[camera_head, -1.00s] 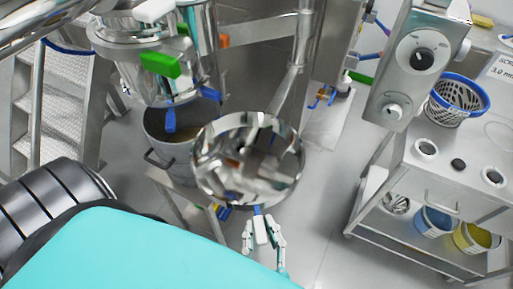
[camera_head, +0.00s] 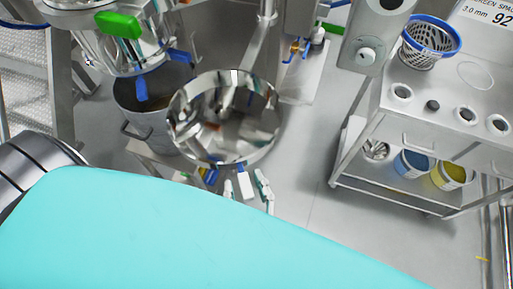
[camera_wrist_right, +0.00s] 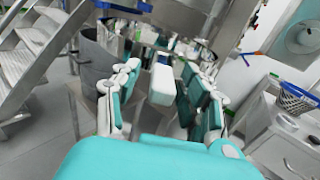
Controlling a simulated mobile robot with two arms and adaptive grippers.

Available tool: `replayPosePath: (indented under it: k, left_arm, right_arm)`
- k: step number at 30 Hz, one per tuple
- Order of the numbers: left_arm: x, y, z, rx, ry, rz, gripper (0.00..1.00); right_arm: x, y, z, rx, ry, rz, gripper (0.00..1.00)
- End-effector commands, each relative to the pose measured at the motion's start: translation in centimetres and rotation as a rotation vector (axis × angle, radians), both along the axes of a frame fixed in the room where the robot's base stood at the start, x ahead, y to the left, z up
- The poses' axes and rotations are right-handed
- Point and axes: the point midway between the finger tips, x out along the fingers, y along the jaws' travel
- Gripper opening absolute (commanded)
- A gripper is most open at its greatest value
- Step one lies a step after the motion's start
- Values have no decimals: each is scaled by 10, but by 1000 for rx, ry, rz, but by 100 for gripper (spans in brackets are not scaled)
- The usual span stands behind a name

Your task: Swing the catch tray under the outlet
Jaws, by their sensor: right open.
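The catch tray (camera_head: 210,150) is a shiny round steel pan in the middle of the head view. A short handle with a pale end block (camera_head: 246,187) sticks out from its near side. My right gripper (camera_head: 247,192) is open, with a finger on each side of this block. In the right wrist view the block (camera_wrist_right: 161,84) shows between the spread fingers; contact cannot be told. A steel outlet housing with a green lever (camera_head: 119,25) is at upper left. The tray sits to the right of it. My left gripper is not in view.
A grey steel bucket (camera_head: 143,127) stands under the outlet housing, left of the tray. Metal steps (camera_head: 30,95) are at far left. A steel cart (camera_head: 440,125) on the right carries a blue-rimmed basket (camera_head: 428,48). The floor (camera_head: 305,180) between tray and cart is clear.

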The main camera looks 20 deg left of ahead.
Motion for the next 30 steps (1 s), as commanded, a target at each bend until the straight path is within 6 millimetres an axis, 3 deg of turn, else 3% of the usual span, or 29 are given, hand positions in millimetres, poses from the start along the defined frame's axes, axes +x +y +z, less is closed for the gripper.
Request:
replayPosePath:
  k: [8, 19, 30]
  left_arm:
    - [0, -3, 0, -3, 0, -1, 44]
    - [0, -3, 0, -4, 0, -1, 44]
    - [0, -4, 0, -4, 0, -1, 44]
  right_arm:
    - [-19, -18, -1, -7, -10, 8, 44]
    - [-75, -69, -2, -4, -1, 0, 44]
    - [-87, -80, 0, 1, -1, -3, 44]
